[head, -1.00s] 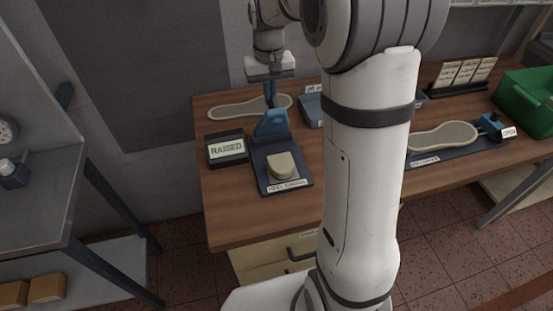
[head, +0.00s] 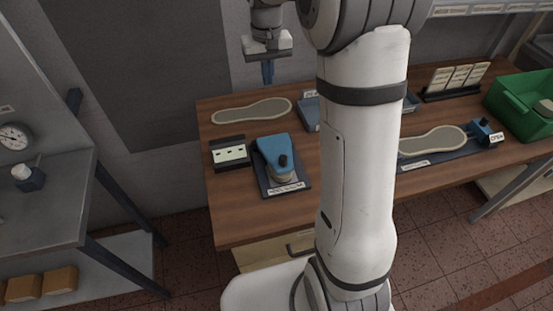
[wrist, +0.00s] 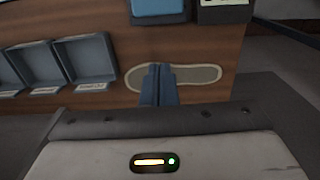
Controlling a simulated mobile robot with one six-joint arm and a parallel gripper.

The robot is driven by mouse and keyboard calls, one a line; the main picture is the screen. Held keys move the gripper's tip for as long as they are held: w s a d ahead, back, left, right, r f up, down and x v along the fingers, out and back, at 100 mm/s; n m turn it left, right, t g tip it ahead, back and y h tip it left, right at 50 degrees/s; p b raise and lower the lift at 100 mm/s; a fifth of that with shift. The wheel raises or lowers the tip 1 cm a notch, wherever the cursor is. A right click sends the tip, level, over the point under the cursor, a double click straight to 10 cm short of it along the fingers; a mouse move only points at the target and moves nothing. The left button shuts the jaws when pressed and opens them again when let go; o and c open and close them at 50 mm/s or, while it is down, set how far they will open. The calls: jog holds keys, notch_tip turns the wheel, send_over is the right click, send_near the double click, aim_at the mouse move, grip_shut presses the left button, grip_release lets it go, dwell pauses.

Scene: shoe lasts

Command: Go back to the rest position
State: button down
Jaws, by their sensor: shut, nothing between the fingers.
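My gripper (head: 268,74) hangs above the back left of the wooden table (head: 230,225), shut and empty. In the wrist view its closed blue fingers (wrist: 160,85) cover part of a sole-shaped piece (wrist: 200,74) lying on the table below. That sole piece also shows in the head view (head: 252,111), clear of the fingers.
A second sole (head: 432,141) lies on a dark board with a blue latch marked OPEN (head: 497,139). A green crate (head: 520,105) stands at the right. Grey-blue trays (wrist: 88,58) sit near the sole. A grey shelf (head: 45,195) with a dial stands left.

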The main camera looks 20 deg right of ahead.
dwell(0.3)
jog(key=s+r+t, duration=0.1)
jog(key=s+t, duration=0.2)
jog(key=s, duration=2.3)
jog(key=shift+s+r, duration=0.15)
jog(key=shift+s, duration=0.1)
jog(key=c, duration=2.1)
grip_release()
